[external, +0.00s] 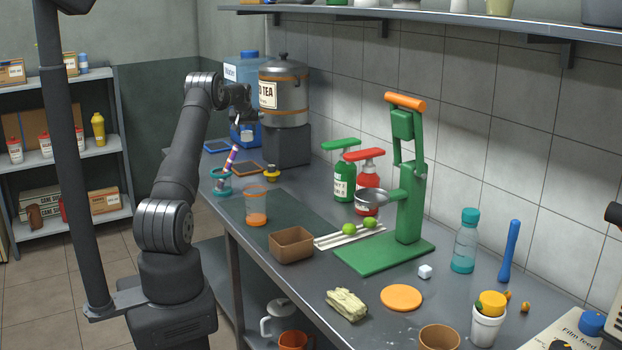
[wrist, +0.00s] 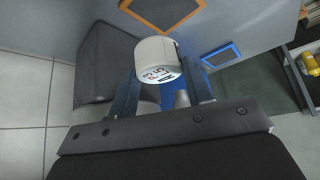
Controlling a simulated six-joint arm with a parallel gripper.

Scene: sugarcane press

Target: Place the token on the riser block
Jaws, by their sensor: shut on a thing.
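My gripper (external: 246,124) is raised in front of the tea urn and the water jug, well above the counter. In the wrist view its two fingers (wrist: 160,88) are shut on a small white rounded piece with red and dark print, which I take as the token (wrist: 156,60). In the external view only a small pale bit of it shows below the fingers. A dark grey block (external: 288,146) stands under the tea urn, and its side likely shows in the wrist view (wrist: 103,65). I cannot tell whether this is the riser block.
The tea urn (external: 284,90) and water jug (external: 250,68) stand close to my gripper. Two framed slates lie on the counter (external: 217,146), (external: 250,167). A teal cup with a striped stick (external: 222,181) is below. The green press (external: 408,190) stands further right.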

